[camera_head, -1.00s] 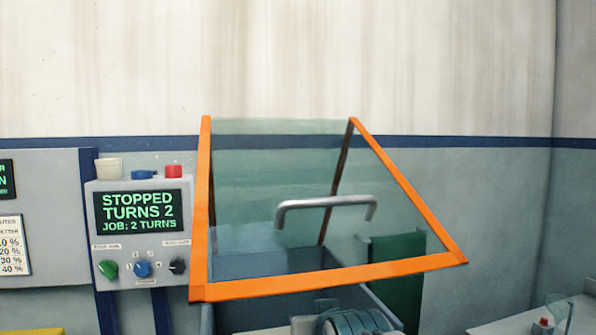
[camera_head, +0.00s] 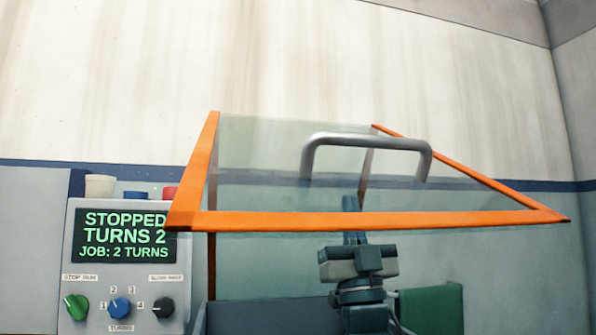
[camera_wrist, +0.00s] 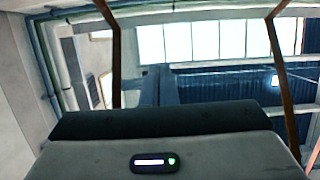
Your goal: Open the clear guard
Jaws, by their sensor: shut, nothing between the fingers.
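The clear guard, a see-through panel in an orange frame (camera_head: 370,222), is tilted up, with its front bar raised and nearest the camera. Its grey bar handle (camera_head: 367,142) stands out from the panel. My gripper (camera_head: 350,203) points upward below and behind the front bar, with its fingers seen through the clear panel. The fingers are shut and empty, and they are not on the handle. Whether they touch the panel is unclear. In the wrist view, which looks up at the ceiling, the fingers (camera_wrist: 160,86) rise between the frame's two side bars.
A control box (camera_head: 125,255) stands to the left; its screen (camera_head: 125,235) reads STOPPED, TURNS 2, JOB: 2 TURNS. It carries a green knob (camera_head: 76,307), a blue knob (camera_head: 119,308) and a black knob (camera_head: 163,308). A green panel (camera_head: 430,308) is at lower right.

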